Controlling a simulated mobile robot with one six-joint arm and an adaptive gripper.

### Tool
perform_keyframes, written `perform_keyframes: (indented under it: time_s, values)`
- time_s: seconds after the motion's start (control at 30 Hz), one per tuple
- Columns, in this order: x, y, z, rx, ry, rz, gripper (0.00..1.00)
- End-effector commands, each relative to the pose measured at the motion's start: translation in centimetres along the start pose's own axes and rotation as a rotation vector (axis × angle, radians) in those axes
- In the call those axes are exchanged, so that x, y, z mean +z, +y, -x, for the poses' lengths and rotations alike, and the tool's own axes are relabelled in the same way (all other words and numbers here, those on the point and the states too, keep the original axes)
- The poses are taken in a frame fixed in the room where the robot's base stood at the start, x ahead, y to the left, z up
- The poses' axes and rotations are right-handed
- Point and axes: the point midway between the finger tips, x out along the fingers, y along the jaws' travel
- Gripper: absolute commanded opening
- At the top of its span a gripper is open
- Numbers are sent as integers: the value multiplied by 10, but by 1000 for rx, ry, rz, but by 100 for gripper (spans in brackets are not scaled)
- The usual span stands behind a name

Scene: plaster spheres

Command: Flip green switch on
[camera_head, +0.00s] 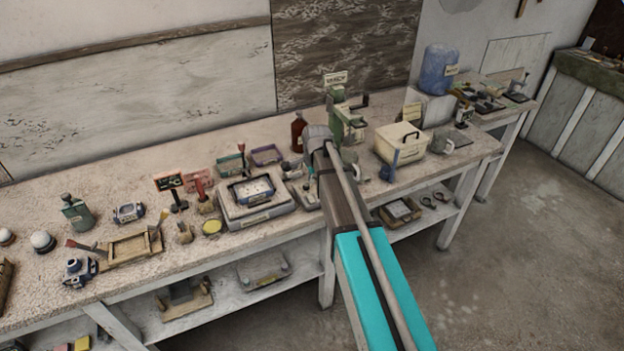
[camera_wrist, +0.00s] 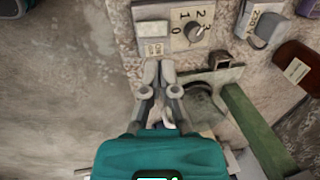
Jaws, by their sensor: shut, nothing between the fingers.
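My gripper (camera_wrist: 158,68) shows in the wrist view with its two fingers together and nothing between them. Its tips are just below a panel part with a pale grey-green rocker-like block (camera_wrist: 152,28) and a small label (camera_wrist: 154,48). This block may be the green switch; its colour is too dull to be sure, and I cannot tell its position. The tips look close to the label; I cannot tell whether they touch. In the head view my arm hides this spot and the fingers cannot be made out.
A rotary dial (camera_wrist: 194,31) with numbers is right of the block. A tagged grey item (camera_wrist: 265,27) and a brown bottle (camera_wrist: 298,70) are further right. A green bar (camera_wrist: 255,130) rises close to the gripper's right. The workbench (camera_head: 130,195) is crowded; the floor (camera_head: 540,230) is clear.

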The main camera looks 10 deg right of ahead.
Motion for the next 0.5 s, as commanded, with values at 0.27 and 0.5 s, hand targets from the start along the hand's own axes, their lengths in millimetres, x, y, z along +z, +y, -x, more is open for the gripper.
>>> perform_keyframes:
  time_s: [0.27,0.5]
  values:
    - [0,0,-26,0,0,0,0]
    - [0,0,-44,0,0,0,0]
